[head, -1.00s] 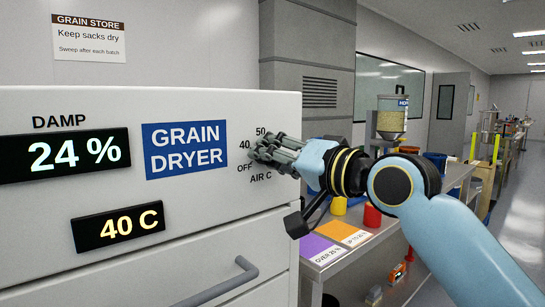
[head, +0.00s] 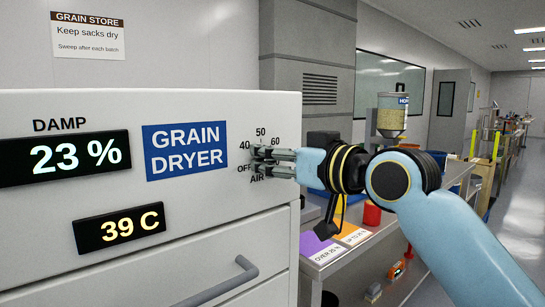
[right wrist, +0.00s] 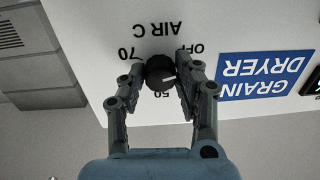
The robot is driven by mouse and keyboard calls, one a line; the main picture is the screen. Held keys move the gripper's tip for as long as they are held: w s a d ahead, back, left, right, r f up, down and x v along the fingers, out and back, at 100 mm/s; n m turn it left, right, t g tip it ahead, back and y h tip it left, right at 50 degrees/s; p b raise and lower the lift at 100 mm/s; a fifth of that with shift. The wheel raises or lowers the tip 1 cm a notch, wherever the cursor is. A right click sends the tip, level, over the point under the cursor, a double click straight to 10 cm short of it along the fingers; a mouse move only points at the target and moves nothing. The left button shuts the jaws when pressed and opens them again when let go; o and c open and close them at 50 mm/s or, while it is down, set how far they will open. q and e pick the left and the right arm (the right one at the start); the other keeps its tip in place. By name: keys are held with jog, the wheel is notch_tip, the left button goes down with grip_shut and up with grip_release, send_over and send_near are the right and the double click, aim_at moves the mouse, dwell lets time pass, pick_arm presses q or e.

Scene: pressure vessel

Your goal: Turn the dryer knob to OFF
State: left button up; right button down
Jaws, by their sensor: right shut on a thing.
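The dryer knob (right wrist: 157,68) is small, round and black, with a white pointer line, on the front of the white grain dryer (head: 230,215). In the right wrist view, which is upside down, the pointer aims at the right finger, roughly between OFF and the hidden 40. My right gripper (right wrist: 160,80) is shut on the knob, one finger on each side. In the head view the right gripper (head: 262,160) hides the knob; OFF, 40, 50 and 60 show around it. The displays read 23 % (head: 70,157) and 39 C (head: 120,224). My left gripper is out of view.
A drawer handle (head: 215,285) sticks out below the panel. To the right of the dryer a bench (head: 335,262) holds purple and orange mats and a red container (head: 372,215). An open aisle (head: 515,240) runs along the far right.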

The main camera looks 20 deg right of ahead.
jog(key=shift+n, duration=1.2)
jog(key=c, duration=0.9)
grip_release()
jog(key=shift+c, duration=0.2)
jog(key=shift+s, duration=0.1)
jog(key=v, duration=0.7)
jog(key=shift+s+n, duration=0.15)
jog(key=shift+n, duration=0.15)
jog(key=shift+d, duration=0.1)
